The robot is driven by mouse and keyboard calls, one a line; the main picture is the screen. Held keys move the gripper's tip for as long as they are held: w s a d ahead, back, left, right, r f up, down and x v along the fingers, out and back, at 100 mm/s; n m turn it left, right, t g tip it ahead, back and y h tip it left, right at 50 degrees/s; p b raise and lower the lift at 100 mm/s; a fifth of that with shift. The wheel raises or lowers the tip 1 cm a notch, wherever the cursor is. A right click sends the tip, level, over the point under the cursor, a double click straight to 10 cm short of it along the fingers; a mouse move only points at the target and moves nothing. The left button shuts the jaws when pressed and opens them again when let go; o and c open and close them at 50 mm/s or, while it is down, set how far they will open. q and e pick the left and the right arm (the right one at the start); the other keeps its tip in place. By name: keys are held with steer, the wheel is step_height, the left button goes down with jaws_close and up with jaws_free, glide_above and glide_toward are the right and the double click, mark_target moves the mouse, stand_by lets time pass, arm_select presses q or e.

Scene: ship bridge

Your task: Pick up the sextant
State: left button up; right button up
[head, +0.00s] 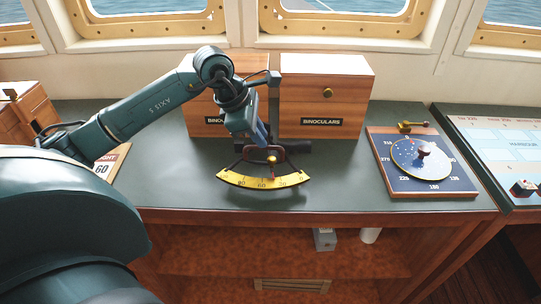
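The sextant (262,180) is at the front middle of the dark green counter (200,190). Its yellow curved scale faces me, with a dark frame and a brown part above it. My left gripper (262,142) reaches down from above to the top of the sextant's frame. Its bluish fingers overlap the frame in the head view. The fingertips are partly hidden, so I cannot tell whether they are closed on it. A soft shadow lies below the scale. My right gripper is not in view.
Two wooden binoculars boxes (325,98) stand behind the sextant, close to my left gripper. A blue dial board (421,163) lies to the right, and a harbour chart (500,140) beyond it. A card marked 60 (108,165) is at left.

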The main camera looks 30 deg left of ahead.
mark_target(269, 147)
arm_select(q)
steer(key=p+x, duration=0.1)
steer(key=x, duration=0.3)
steer(key=shift+d, duration=0.25)
steer(key=shift+c, duration=0.4)
jaws_close()
steer(key=shift+w, duration=0.1)
stand_by(0.5)
steer(key=shift+r, duration=0.15)
